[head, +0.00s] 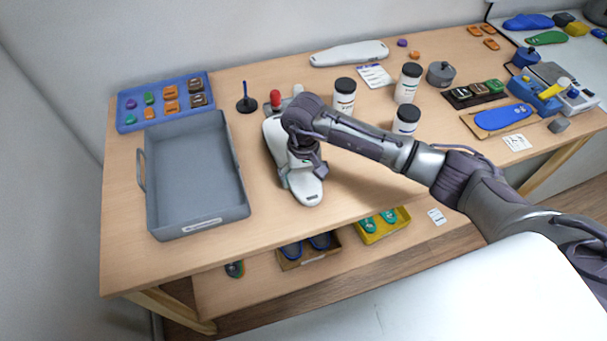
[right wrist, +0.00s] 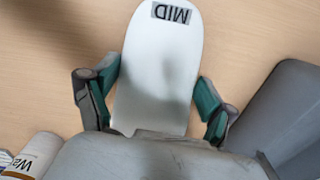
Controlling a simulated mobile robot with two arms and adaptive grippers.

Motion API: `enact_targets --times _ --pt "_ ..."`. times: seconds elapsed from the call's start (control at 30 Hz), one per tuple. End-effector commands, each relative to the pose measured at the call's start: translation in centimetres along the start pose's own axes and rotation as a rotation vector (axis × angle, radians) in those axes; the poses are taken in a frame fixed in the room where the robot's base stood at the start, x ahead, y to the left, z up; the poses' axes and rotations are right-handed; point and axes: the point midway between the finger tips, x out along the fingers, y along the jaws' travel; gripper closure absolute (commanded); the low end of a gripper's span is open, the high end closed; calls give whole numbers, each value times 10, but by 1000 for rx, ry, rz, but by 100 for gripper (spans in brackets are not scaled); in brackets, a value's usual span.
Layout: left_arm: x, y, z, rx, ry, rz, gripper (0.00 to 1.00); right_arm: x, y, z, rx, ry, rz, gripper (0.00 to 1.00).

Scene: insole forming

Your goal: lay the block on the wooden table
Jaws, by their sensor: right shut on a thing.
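The block (head: 308,190) is a long white, rounded, sole-shaped piece. In the right wrist view the block (right wrist: 160,70) has a "MID" label near its far end. My right gripper (head: 302,172) comes down over the block from above. In the right wrist view the fingers of my right gripper (right wrist: 157,92) are on either side of it, shut on it. The block is flat, at or just above the wooden table (head: 270,222); I cannot tell whether it touches. The gripper and wrist hide its middle. My left gripper is not in view.
A grey tray (head: 243,208) stands close to the left of the block, with a blue tray (head: 127,123) behind it. A red-knobbed tool (head: 275,97) and white jars (head: 344,98) stand behind. Another white block (head: 348,53) lies at the back. Bare table lies in front and right.

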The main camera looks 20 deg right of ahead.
Motion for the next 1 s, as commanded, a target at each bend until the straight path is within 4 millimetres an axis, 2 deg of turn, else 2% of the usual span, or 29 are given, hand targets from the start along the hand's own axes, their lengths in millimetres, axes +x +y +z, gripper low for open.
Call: enact_targets --times 0.1,0.47,0.5,0.57,0.6,1.0 --pt "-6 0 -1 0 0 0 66 7 0 -1 0 3 -3 73" --pt "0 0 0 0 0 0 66 12 0 -2 0 6 -2 73" --pt "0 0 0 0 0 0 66 13 0 -1 0 3 0 14" --pt "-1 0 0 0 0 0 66 12 0 -1 0 2 0 4" --pt "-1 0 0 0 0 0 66 12 0 -1 0 2 0 0" --pt "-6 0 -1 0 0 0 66 8 0 0 0 2 -1 0"
